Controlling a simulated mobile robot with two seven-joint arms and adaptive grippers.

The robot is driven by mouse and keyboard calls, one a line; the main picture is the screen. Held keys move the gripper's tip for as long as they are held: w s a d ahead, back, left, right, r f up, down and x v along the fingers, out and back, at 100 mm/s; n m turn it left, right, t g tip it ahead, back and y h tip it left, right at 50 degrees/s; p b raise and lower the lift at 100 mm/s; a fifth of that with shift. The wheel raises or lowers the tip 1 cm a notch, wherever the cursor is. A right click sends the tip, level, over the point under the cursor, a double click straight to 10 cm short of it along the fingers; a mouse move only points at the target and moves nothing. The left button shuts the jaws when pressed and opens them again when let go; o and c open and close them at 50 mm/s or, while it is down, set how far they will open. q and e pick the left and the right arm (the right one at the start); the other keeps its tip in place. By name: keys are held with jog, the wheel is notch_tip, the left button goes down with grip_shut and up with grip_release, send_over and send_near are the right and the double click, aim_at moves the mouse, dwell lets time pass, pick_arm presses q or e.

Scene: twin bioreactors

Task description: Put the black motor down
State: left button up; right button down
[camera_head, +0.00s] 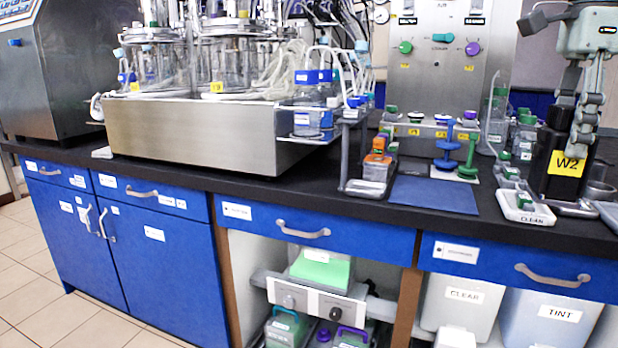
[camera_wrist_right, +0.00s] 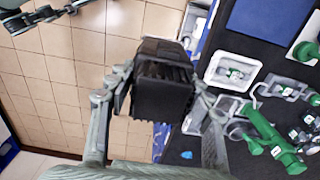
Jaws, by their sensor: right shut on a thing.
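The black motor (camera_head: 546,158) is a dark block with a yellow W2 label, upright at the right of the head view. My right gripper (camera_head: 584,140) is shut on it from above. In the right wrist view the motor (camera_wrist_right: 163,88) sits between the two fingers of the right gripper (camera_wrist_right: 160,95). Its lower end overlaps a metal stand (camera_head: 575,209) on the black bench in the head view; I cannot tell whether they touch. A grey jointed part, seemingly my left gripper (camera_wrist_right: 45,17), shows at the top left of the right wrist view; its opening is unclear.
A blue mat (camera_head: 434,195) lies clear on the black bench. A white CLEAN tray (camera_head: 524,208) with green-topped parts is just left of the motor. Blue and green fittings (camera_head: 447,146) and a bottle rack (camera_head: 368,188) stand further left. Blue drawers (camera_head: 510,262) form the bench front.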

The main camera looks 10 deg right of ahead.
jog(key=shift+s, duration=0.15)
jog(key=s+d+f+n, duration=0.1)
jog(key=s+d+f, duration=0.65)
jog(key=d, duration=0.35)
notch_tip(320, 180, down, 16)
jog(key=s+n, duration=0.2)
jog(key=n, duration=0.3)
jog(key=w+a+f+n+p, duration=0.1)
jog(key=w+a+f+n, duration=0.1)
jog(key=a+f+n, duration=0.3)
jog(key=w+a+f+n, duration=0.1)
jog(key=w+a+f, duration=0.2)
jog(key=a, duration=0.5)
pick_arm(q)
notch_tip(320, 180, down, 4)
jog(key=shift+f+p, duration=0.1)
jog(key=shift+p, duration=0.3)
jog(key=shift+c, duration=0.2)
jog(key=c, duration=0.4)
jog(key=shift+w, duration=0.15)
pick_arm(e)
jog(key=w+a+n, duration=0.2)
jog(key=a+n, duration=0.4)
jog(key=a, duration=0.4)
jog(key=w+a+n, duration=0.3)
jog(key=a+n, duration=0.2)
jog(key=a, duration=0.6)
jog(key=shift+f+n, duration=0.15)
jog(key=shift+n, duration=0.25)
